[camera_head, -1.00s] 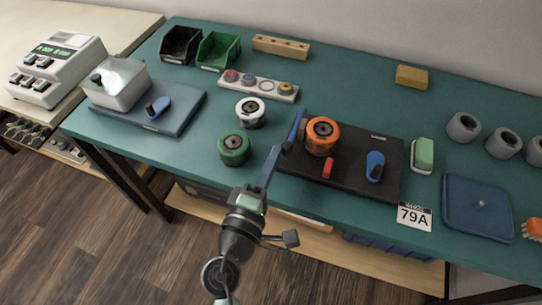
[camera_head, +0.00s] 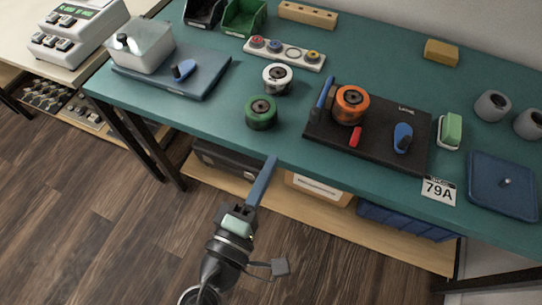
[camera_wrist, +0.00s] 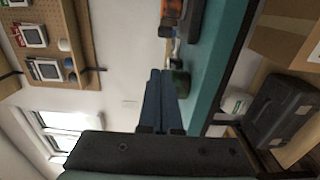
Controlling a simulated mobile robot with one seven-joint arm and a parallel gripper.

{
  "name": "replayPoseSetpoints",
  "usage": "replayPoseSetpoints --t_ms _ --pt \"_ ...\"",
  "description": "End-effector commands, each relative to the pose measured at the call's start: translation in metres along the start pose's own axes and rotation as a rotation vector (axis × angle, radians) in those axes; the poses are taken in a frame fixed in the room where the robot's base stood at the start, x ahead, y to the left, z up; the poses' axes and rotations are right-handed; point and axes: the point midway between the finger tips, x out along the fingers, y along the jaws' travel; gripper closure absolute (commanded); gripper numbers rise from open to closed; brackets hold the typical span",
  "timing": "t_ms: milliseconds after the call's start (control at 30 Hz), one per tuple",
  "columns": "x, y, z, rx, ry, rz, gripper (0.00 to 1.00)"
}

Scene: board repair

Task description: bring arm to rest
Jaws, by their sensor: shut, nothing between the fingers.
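My gripper (camera_head: 273,158) is empty, with its long blue fingers closed together. In the head view it is just in front of the near edge of the green table (camera_head: 215,110), apart from the black board (camera_head: 370,145). The fingers also show shut in the wrist view (camera_wrist: 160,72). My arm extends down toward the bottom of the head view. An orange wheel (camera_head: 350,104) sits on the black board, with a red piece (camera_head: 356,136) and a blue-handled piece (camera_head: 402,138) beside it.
A green wheel (camera_head: 261,112) and a white wheel (camera_head: 277,78) stand left of the board. A toolbox (camera_head: 228,160) and a cardboard box (camera_head: 318,187) are on the lower shelf. The wooden floor in front is clear.

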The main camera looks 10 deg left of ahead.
Motion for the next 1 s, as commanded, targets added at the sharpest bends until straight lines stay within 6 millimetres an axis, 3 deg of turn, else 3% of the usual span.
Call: replayPoseSetpoints --t_ms 533,667,767,867,1000 --pt "0.0 0.0 0.0 0.0 0.0 0.0 1.0" --pt "0.013 0.015 -0.001 0.083 -0.012 0.009 1.0" --pt "0.039 0.049 -0.002 0.265 -0.024 0.03 1.0" --pt "0.069 0.103 -0.003 0.525 -0.007 0.071 1.0" --pt "0.099 0.197 0.0 0.892 0.09 0.154 1.0"
